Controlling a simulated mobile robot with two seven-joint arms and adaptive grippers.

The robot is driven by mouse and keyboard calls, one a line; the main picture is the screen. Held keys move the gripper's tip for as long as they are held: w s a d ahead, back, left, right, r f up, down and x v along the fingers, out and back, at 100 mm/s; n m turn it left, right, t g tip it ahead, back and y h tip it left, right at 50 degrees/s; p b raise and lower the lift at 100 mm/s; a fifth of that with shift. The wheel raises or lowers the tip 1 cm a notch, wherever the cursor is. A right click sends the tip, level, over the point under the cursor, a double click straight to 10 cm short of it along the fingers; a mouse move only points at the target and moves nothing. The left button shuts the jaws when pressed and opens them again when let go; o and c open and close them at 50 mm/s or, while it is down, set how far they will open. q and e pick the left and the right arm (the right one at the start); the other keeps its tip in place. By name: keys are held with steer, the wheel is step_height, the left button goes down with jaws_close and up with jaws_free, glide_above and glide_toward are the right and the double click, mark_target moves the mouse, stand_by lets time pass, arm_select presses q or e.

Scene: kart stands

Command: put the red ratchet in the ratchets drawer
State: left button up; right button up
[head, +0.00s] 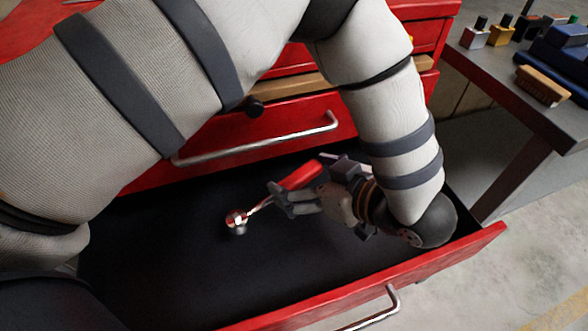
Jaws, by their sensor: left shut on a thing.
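The red ratchet has a red handle (301,175) and a shiny metal head (236,217). It is in the open lower drawer (455,250), within its walls, over the black floor. My left gripper (277,200) reaches down into this drawer and is shut on the ratchet near where handle and metal shaft meet. Part of the handle is hidden behind the gripper. I cannot tell whether the ratchet touches the drawer floor. No label shows on the drawer. My right gripper is not in view.
A closed red drawer with a metal handle (258,142) is just above the open one. My left arm covers much of the red cabinet. A grey table (485,70) at the right carries small bottles, a wooden brush (542,86) and blue objects. The drawer's black floor around the ratchet looks clear.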

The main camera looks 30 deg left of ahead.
arm_select(q)
steer(key=w+a+f, duration=0.1)
steer(key=f, duration=0.1)
steer(key=w+f, duration=0.1)
steer(key=w+a+f+b, duration=0.1)
steer(key=w+f, duration=0.1)
steer(key=shift+a+f, duration=0.3)
steer(key=shift+f, duration=0.05)
steer(key=shift+w+a+f+b, duration=0.1)
steer(key=shift+w+f+b, duration=0.15)
steer(key=shift+f, duration=0.65)
steer(key=shift+w+a+f+b, duration=0.1)
steer(key=shift+f+b, duration=0.1)
steer(key=shift+f, duration=0.65)
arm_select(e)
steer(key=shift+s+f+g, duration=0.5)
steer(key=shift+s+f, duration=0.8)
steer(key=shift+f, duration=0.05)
arm_select(q)
steer(key=shift+f, duration=0.2)
steer(key=o, duration=1.2)
steer(key=shift+r, duration=0.15)
steer(key=v, duration=0.7)
steer(key=shift+d+r, duration=0.2)
steer(key=shift+d, duration=0.05)
